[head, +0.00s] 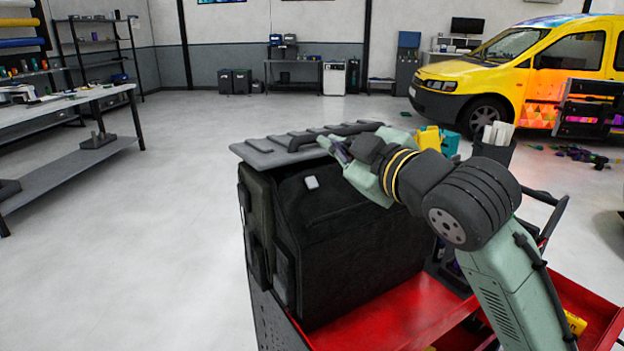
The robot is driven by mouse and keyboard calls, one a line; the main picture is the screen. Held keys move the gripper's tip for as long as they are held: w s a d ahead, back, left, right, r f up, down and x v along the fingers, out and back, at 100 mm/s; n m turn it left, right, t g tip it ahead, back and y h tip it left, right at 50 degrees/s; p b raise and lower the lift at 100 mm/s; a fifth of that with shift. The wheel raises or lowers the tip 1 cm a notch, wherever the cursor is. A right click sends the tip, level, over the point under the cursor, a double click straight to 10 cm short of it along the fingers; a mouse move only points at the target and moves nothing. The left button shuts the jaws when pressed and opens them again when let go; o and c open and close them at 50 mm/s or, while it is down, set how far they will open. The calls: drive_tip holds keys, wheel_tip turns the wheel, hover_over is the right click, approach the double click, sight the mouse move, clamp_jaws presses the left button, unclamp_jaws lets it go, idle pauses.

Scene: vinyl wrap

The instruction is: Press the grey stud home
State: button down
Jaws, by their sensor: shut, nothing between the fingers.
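A small light grey stud (311,183) shows on the upper front face of a black soft case (352,255), near its top edge. I cannot tell how far it stands out from the case. My gripper (328,145) is shut and empty. Its fingertips are at the dark ribbed lid (265,152) on top of the case, above and slightly right of the stud in the picture. They appear apart from the stud. Whether they touch the lid is unclear. My forearm covers the right part of the case top.
The case stands on a red cart tray (400,312). Yellow and teal items (440,140) and a dark bin (494,150) with white rolls are behind my arm. A long workbench (75,102) stands at left, a yellow van (520,75) at back right. The floor left of the case is clear.

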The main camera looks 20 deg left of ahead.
sight(312, 183)
drive_tip(key=shift+w+a+f+b, duration=0.55)
drive_tip(key=shift+a+f+b, duration=0.15)
drive_tip(key=shift+f, duration=0.45)
drive_tip(key=shift+w+a+f+b, duration=0.65)
drive_tip(key=shift+a+f, duration=0.2)
drive_tip(key=shift+f, duration=0.25)
drive_tip(key=shift+w+a+f+b, duration=0.5)
drive_tip(key=shift+a+f+b, duration=0.2)
drive_tip(key=shift+f, duration=0.45)
drive_tip(key=shift+a, duration=0.1)
drive_tip(key=shift+w+a+f, duration=0.15)
drive_tip(key=shift+a+f, duration=0.05)
drive_tip(key=shift+f, duration=0.1)
drive_tip(key=shift+w+a+f+b, duration=0.2)
drive_tip(key=shift+a+f+b, duration=0.05)
drive_tip(key=shift+f+b, duration=0.25)
drive_tip(key=shift+r, duration=0.15)
drive_tip(key=shift+s+d+r+p, duration=0.35)
drive_tip(key=shift+d+r+p, duration=0.15)
drive_tip(key=shift+r, duration=0.15)
drive_tip(key=shift+r, duration=0.1)
